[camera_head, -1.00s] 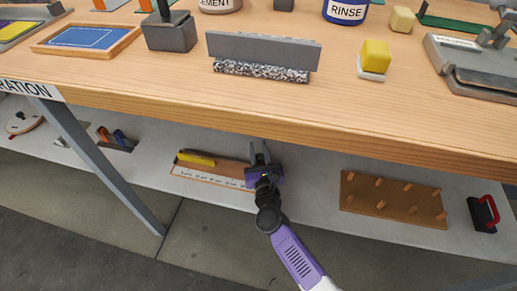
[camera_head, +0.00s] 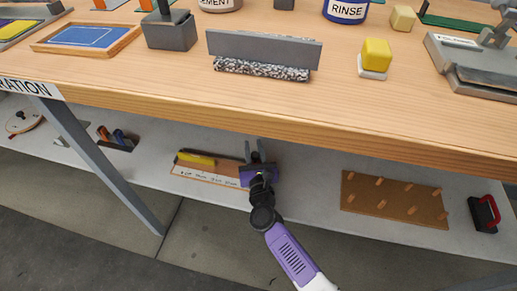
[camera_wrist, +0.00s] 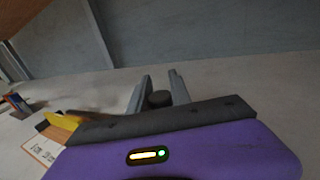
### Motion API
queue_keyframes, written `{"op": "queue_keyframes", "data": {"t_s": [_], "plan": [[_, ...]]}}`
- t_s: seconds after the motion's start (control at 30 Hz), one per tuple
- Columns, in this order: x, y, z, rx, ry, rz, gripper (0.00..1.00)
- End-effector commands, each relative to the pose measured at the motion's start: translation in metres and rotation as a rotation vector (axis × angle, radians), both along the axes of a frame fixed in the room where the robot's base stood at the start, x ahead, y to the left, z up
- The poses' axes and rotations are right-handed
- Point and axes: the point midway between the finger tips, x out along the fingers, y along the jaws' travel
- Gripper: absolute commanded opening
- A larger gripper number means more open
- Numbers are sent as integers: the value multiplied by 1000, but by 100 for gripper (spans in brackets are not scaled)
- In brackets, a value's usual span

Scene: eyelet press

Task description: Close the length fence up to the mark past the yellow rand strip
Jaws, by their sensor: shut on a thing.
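The yellow rand strip (camera_head: 198,159) lies on a brown wooden length board on the lower shelf. A white printed scale (camera_head: 205,175) runs along the board's front edge. My gripper (camera_head: 254,151) is at the board's right end, to the right of the strip. In the wrist view my gripper (camera_wrist: 158,82) is shut on a dark round knob (camera_wrist: 159,98), which stands between the fingers. The strip (camera_wrist: 63,120) shows at the left there, apart from the fingers. The rest of the fence and the mark are hidden behind my gripper or too small to tell.
The wooden workbench top (camera_head: 300,112) overhangs the shelf. A brown pegboard (camera_head: 395,200) and a red-handled dark object (camera_head: 486,213) are to the right on the grey shelf (camera_head: 310,195). A grey table leg (camera_head: 105,165) stands to the left.

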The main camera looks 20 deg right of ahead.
Motion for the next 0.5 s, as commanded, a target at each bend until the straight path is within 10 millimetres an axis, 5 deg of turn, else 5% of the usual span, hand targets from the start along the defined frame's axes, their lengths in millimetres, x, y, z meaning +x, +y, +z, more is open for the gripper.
{"op": "queue_keyframes", "data": {"t_s": [0.2,0.5], "plan": [[34,48,-4,0,-2,7,0],[49,68,-1,0,2,2,0]]}}
